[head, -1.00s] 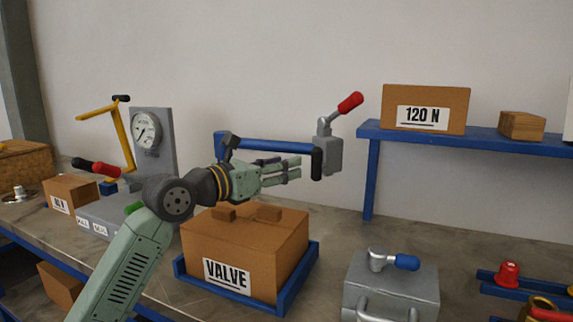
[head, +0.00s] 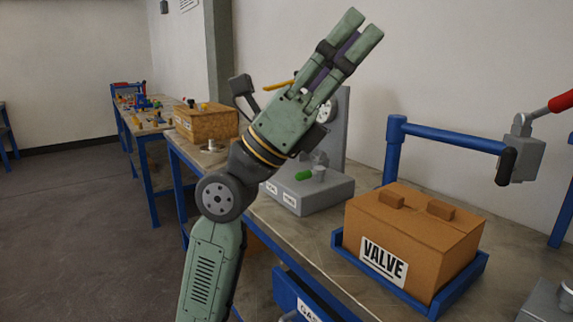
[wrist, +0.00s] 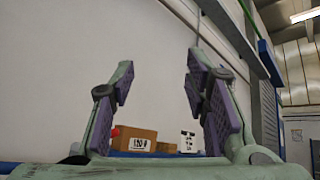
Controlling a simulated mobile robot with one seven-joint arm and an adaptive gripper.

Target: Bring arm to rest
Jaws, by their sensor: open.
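My gripper (head: 352,48) is raised in the head view, pointing up and to the right, in front of the wall and the grey gauge panel. Nothing is between its fingers. In the wrist view my gripper (wrist: 160,85) shows its two fingers well apart, with purple pads and bare wall between them. My arm rises from the bottom of the head view, left of the bench. It hides part of the gauge panel (head: 340,125) and the bench behind it.
A box marked VALVE (head: 412,240) sits in a blue tray (head: 463,287) on the bench. A blue swing arm (head: 450,138) carries a grey block with a red lever. A grey fixture (head: 318,192) with a green handle stands left. Open floor (head: 90,215) lies left.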

